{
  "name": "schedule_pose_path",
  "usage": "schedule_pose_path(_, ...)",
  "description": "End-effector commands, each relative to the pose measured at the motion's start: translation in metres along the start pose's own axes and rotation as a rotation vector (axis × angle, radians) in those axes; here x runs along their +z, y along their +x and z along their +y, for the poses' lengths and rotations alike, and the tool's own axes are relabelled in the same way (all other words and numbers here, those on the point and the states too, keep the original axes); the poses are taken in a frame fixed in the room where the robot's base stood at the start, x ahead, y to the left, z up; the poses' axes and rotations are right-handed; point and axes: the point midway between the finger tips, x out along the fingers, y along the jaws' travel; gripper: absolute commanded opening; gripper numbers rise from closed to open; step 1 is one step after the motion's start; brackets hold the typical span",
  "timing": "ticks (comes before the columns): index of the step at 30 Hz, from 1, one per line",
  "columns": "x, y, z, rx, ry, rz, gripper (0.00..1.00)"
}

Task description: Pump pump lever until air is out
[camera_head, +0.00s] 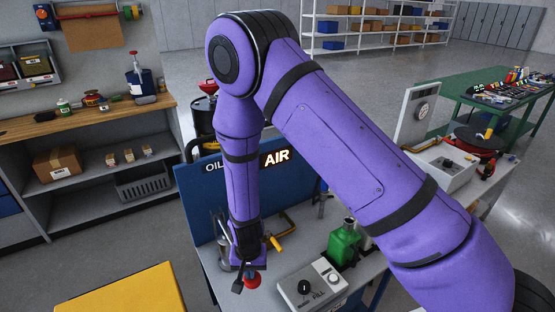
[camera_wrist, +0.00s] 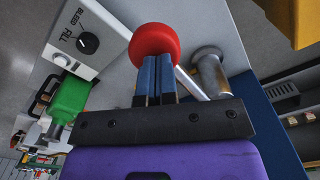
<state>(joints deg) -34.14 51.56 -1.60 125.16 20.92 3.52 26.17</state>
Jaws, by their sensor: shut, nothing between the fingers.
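The pump lever's red ball knob (camera_wrist: 155,40) shows just past my gripper's fingertips in the wrist view. The same knob (camera_head: 252,279) is low at the bench front in the head view. A pale lever rod (camera_wrist: 190,84) runs beside the grey pump cylinder (camera_wrist: 209,72); where it meets the knob is hidden behind my fingers. My gripper (camera_wrist: 156,60) is shut and empty, its blue fingers together against or very near the knob; contact is unclear. The AIR sign (camera_head: 277,156) is lit on the blue panel (camera_head: 195,188). The OIL label is partly hidden by my arm.
A grey box with a BLEED/FILL dial (camera_head: 312,289) sits right of the knob, with a green can (camera_head: 343,243) behind it. A yellow-handled lever (camera_head: 274,242) is close behind my gripper. A yellow surface (camera_head: 120,294) stands front left.

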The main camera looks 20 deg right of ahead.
Motion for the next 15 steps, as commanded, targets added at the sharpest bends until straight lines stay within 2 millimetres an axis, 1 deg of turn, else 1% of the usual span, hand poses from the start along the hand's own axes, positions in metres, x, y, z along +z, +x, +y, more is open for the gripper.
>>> schedule_pose_path(1,-0.001,0.005,0.001,0.001,0.002,0.000,0.00)
schedule_pose_path(10,0.000,0.031,0.001,0.001,0.001,-0.001,0.00)
schedule_pose_path(15,0.000,0.029,0.000,0.001,0.000,-0.001,0.00)
